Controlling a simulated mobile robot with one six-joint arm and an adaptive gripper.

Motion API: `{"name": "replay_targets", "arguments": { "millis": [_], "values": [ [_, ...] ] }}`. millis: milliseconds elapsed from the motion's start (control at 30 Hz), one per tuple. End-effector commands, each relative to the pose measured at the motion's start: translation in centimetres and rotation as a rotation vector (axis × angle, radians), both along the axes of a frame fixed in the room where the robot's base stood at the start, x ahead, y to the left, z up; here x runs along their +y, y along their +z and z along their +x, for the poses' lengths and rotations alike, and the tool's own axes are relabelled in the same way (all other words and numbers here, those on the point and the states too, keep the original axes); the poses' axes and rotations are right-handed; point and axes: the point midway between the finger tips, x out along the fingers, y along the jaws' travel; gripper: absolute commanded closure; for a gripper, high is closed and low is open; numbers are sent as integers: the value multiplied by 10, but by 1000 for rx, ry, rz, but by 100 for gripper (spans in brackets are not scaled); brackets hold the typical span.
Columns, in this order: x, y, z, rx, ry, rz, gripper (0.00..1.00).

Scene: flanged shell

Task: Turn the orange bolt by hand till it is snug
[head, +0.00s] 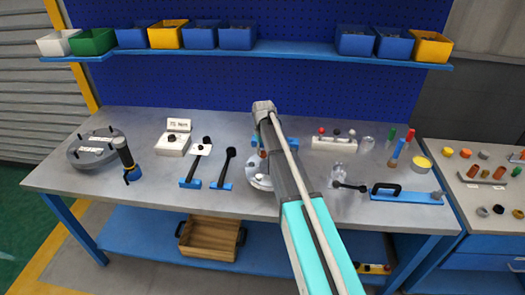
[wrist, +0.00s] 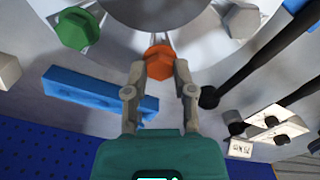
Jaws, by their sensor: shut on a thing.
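The orange bolt (wrist: 158,62) stands on the flange of the shell (wrist: 165,14) in the wrist view. Its hexagonal head sits between the two fingertips of my gripper (wrist: 159,69), which is shut on it. A green bolt (wrist: 78,28) is on the flange to the left, and a grey bolt (wrist: 242,20) is to the right. In the head view the grey shell (head: 257,182) shows only in part behind my arm, which hides most of my gripper. The bolt's thread and its seating cannot be seen.
A blue block (wrist: 98,93) lies close to the left finger in the wrist view. On the bench (head: 90,188), black-handled tools (head: 225,168) stand left of the shell, and a torque wrench (head: 126,160) is further left. A blue fixture (head: 405,196) lies right.

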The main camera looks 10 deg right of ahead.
Motion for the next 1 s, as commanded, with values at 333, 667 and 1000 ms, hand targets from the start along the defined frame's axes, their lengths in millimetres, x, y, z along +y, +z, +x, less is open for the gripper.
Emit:
{"name": "replay_targets", "arguments": {
  "millis": [333,667,1000],
  "values": [
    [0,0,1,-1,-330,-1,100],
    [0,1,2,-2,-644,0,100],
    [1,1,3,-2,-924,2,100]
  ]
}}
